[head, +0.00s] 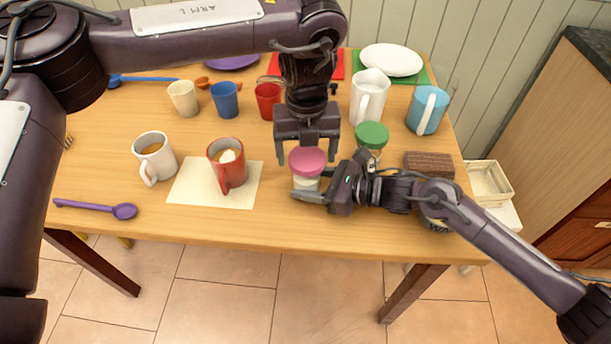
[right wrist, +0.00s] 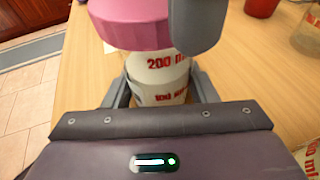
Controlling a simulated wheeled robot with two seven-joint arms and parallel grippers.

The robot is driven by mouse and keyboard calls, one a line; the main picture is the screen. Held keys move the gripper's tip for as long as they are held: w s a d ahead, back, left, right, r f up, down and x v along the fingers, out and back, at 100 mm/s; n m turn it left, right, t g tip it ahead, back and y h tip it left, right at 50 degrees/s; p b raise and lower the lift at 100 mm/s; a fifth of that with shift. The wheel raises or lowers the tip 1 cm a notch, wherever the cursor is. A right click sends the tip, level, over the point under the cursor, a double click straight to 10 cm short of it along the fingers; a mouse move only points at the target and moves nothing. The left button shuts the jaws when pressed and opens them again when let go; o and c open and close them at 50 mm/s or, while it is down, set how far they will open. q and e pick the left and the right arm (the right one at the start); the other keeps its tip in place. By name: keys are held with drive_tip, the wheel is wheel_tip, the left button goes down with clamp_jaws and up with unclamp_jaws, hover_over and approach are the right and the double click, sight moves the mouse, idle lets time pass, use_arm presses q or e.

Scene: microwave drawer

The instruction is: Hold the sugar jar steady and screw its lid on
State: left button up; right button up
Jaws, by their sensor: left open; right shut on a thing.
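A jar with white contents and red markings (head: 306,183), seemingly the sugar jar, stands upright near the table's front edge. Its pink lid (head: 307,160) is on top; I cannot tell how tightly it sits. My right gripper (head: 318,190) is shut around the jar's body from the right. In the right wrist view the jar (right wrist: 160,80) shows between the fingers, with the pink lid (right wrist: 128,22) above it. My left gripper (head: 307,157) points down, open, with one finger on each side of the lid; contact is unclear. One left finger hides part of the lid in the right wrist view.
A green-lidded jar (head: 371,136) stands close behind my right gripper, and a brown block (head: 430,164) lies to the right. A red mug (head: 226,170) stands on a cream mat (head: 190,190) to the left. A white pitcher (head: 369,98) and several cups stand farther back.

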use_arm(q)
drive_tip(key=n, duration=0.4)
drive_tip(key=shift+n, duration=0.3)
drive_tip(key=n, duration=0.4)
